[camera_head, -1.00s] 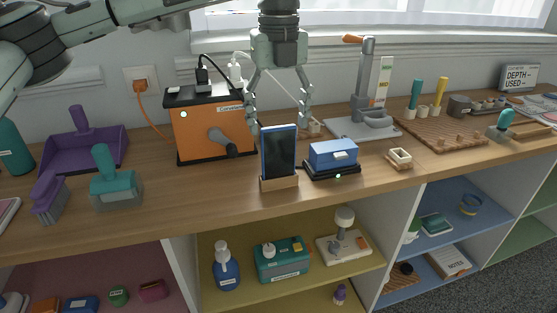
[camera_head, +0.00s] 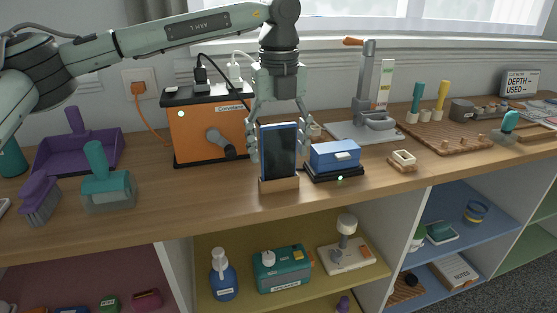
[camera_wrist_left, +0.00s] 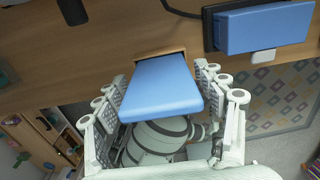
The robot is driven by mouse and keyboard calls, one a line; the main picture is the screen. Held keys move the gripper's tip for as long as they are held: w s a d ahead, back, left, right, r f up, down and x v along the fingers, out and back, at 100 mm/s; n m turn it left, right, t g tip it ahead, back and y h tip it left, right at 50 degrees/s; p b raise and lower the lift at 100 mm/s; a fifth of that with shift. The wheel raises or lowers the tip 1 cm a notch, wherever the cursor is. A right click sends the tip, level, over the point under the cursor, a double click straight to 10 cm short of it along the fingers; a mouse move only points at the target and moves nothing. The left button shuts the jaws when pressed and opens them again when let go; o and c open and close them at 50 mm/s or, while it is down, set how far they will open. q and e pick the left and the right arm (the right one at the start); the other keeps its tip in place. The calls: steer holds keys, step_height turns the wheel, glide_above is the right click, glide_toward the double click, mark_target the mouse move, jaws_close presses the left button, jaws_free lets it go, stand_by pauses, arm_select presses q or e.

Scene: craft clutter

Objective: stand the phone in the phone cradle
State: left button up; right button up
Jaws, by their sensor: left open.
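The dark blue phone (camera_head: 279,151) stands upright, leaning slightly back, in the wooden phone cradle (camera_head: 279,185) near the front edge of the counter. My left gripper (camera_head: 280,150) points down over the phone, with one open finger on each side of it. In the left wrist view the phone's blue back (camera_wrist_left: 162,88) lies between the spread fingers (camera_wrist_left: 165,100), with a gap at each side. The cradle (camera_wrist_left: 160,55) shows there only as a thin wooden edge at the phone's foot. My right gripper is not in view.
A blue box on a black base (camera_head: 334,158) stands close to the right of the cradle. An orange power unit (camera_head: 205,135) is behind to the left, with cables. A small wooden block holder (camera_head: 402,160) sits further right. Bare counter lies left of the cradle.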

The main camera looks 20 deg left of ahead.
mark_target(279, 124)
arm_select(q)
steer(key=shift+c, duration=0.4)
steer(key=c, duration=0.7)
steer(key=shift+r+p, duration=1.8)
steer(key=shift+r, duration=1.1)
steer(key=shift+c, duration=0.4)
